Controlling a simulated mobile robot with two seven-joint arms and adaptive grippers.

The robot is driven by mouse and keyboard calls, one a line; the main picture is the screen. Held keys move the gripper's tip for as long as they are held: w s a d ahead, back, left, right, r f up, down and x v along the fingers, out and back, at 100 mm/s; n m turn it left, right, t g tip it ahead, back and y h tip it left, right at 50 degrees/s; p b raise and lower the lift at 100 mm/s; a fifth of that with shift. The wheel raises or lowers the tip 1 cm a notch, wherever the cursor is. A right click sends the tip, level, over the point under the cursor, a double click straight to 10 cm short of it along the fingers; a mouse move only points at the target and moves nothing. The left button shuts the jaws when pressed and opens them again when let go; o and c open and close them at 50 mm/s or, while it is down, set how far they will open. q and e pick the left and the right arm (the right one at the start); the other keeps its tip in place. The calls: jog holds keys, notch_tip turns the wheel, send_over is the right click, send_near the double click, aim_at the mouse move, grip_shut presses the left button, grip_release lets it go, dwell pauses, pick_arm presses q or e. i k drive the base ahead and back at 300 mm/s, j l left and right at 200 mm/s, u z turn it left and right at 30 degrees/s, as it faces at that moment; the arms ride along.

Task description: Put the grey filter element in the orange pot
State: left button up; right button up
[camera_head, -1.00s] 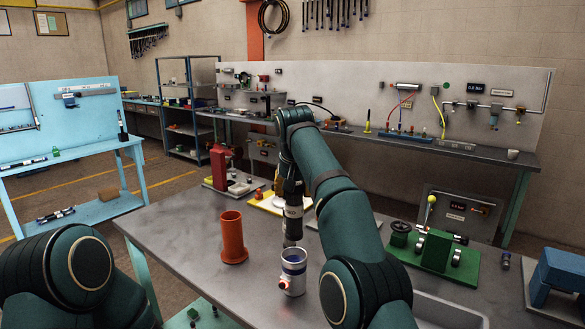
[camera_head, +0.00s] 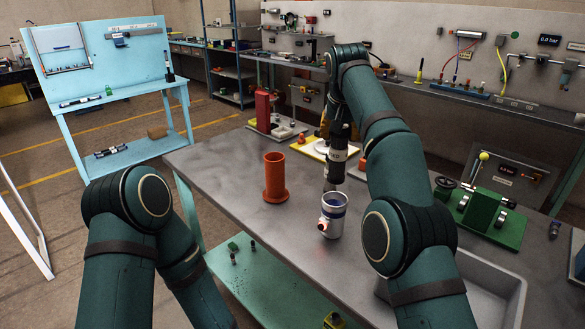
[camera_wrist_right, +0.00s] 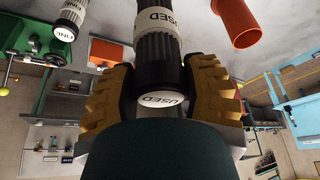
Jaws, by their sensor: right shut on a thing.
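The orange pot (camera_head: 276,180) stands upright on the grey bench and shows partly at the top right of the wrist view (camera_wrist_right: 240,22). The grey filter element (camera_head: 338,160) has black end caps and a white "USED" label; it also fills the upper middle of the wrist view (camera_wrist_right: 156,48). My right gripper (camera_head: 338,128) is shut on it, with the ochre finger pads on both sides (camera_wrist_right: 160,95). The element hangs roughly upright, right of the pot. Its lower end is at the rim of a silver housing (camera_head: 332,218); I cannot tell whether it touches. My left gripper is out of view.
A second element labelled "FINE" (camera_wrist_right: 70,18) is at the top left of the wrist view. A red stand (camera_head: 263,110) and a yellow tray (camera_head: 312,152) are behind the pot. A green fixture (camera_head: 490,218) is at right. Bench left of the pot is clear.

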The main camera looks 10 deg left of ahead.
aim_at(276, 193)
jog(key=i+j, duration=0.2)
jog(key=j, duration=0.2)
jog(key=i+j, duration=0.2)
jog(key=j, duration=0.15)
jog(key=i+j, duration=0.2)
jog(key=j, duration=0.2)
jog(key=i+j, duration=0.2)
jog(key=j, duration=0.2)
jog(key=i+j, duration=0.2)
jog(key=j, duration=0.2)
jog(key=l+z, duration=0.05)
